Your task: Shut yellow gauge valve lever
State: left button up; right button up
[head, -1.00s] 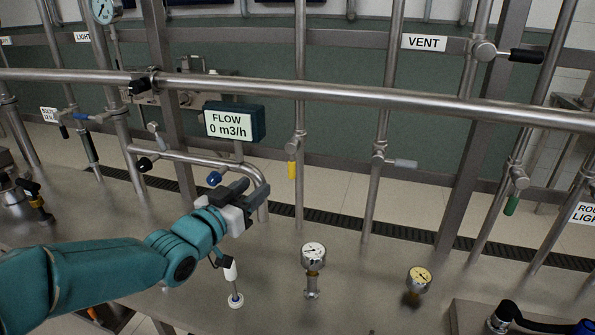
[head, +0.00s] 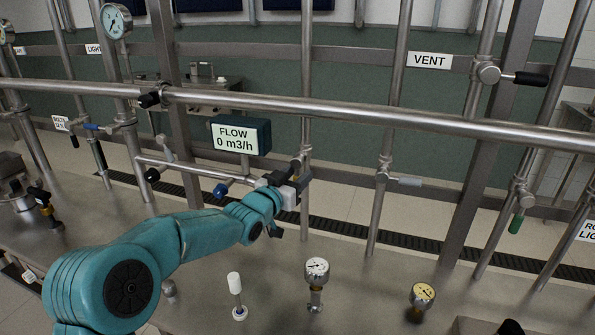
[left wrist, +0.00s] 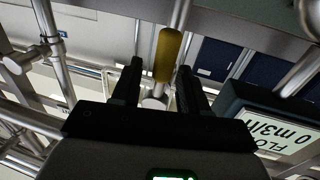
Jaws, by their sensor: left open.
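The yellow lever (left wrist: 168,55) shows in the left wrist view between the two dark fingers of my left gripper (left wrist: 160,68). A gap shows beside it, and the fingers are open around it. In the head view my left gripper (head: 292,172) is at the upright pipe (head: 306,90) that carries this lever, and it hides the lever there. The round metal valve body (left wrist: 154,103) lies near the base of the fingers in the wrist view. I cannot tell whether a finger touches the lever.
A horizontal rail (head: 390,116) crosses above my left gripper. The FLOW display (head: 240,135) and a blue-handled valve (head: 221,190) are just left. A white-faced gauge (head: 317,269) and a yellow-faced gauge (head: 423,294) stand in front.

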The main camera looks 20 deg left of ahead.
pick_arm(q)
jog(key=shift+w+r, duration=0.15)
jog(key=shift+w, duration=0.15)
jog(key=shift+d, duration=0.1)
grip_shut()
